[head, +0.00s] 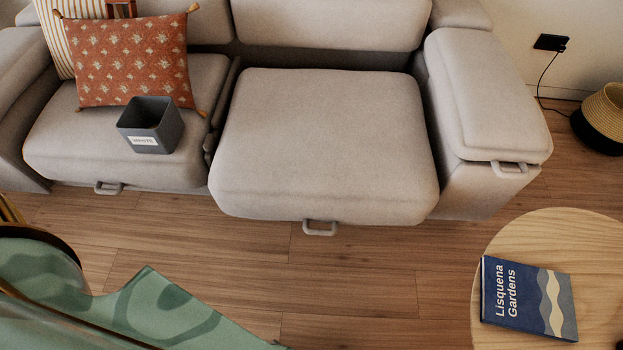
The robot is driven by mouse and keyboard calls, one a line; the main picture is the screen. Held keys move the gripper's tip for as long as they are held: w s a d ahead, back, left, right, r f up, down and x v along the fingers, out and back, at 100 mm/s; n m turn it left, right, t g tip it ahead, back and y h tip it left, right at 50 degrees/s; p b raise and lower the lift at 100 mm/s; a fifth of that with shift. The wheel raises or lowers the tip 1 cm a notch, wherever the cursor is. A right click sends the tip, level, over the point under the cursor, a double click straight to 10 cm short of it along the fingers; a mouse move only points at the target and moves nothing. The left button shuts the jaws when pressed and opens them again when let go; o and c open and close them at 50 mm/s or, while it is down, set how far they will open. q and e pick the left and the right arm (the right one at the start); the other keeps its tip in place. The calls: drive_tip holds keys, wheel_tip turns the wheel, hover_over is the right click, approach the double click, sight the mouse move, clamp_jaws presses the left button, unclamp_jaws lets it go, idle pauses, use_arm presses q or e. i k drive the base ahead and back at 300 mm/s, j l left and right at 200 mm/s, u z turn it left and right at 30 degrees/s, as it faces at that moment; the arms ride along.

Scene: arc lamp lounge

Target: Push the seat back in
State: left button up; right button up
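The sofa's right seat (325,145) is slid forward, its front edge standing out past the left seat (60,130). A dark gap shows between its rear edge and the backrest (330,25). A grey loop handle (319,229) hangs at the middle of its front lower edge. The top of the right seat is bare. Neither of my grippers shows in the head view.
A grey waste bin (150,125) and a rust patterned cushion (135,60) are on the left seat. A round wooden table (520,228) with a blue book (528,298) stands front right. Green fabric (165,315) lies front left. Wooden floor (355,280) between is clear.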

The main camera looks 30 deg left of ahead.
sight(325, 141)
drive_tip(key=u, duration=0.8)
